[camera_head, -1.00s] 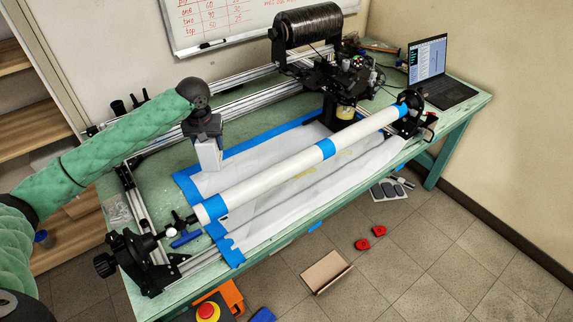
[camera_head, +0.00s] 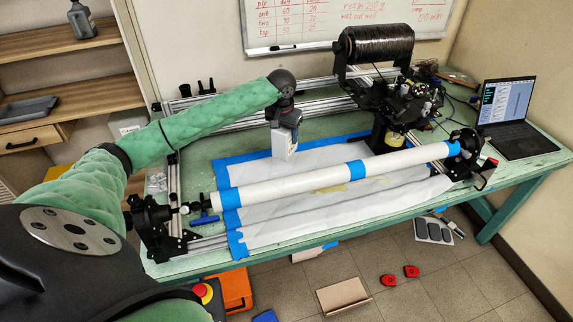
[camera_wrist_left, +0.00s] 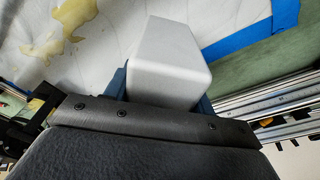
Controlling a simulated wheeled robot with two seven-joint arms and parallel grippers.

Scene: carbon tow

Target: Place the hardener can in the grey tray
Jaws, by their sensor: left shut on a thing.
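The hardener can, a pale white-grey box-shaped can (camera_head: 282,146), hangs upright from my left gripper (camera_head: 285,125) above the white sheet on the bench. My left gripper is shut on its upper part. In the left wrist view the can (camera_wrist_left: 170,60) sits between the blue-grey fingers. The can's label is too small to read. My right gripper is not in view.
A long white tube (camera_head: 300,182) with blue tape crosses the bench in front of the can. A carbon spool machine (camera_head: 375,50) stands behind right, a laptop (camera_head: 508,110) at the right. A dark grey bottle (camera_head: 82,20) stands on the upper shelf. The floor holds an orange case (camera_head: 236,290).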

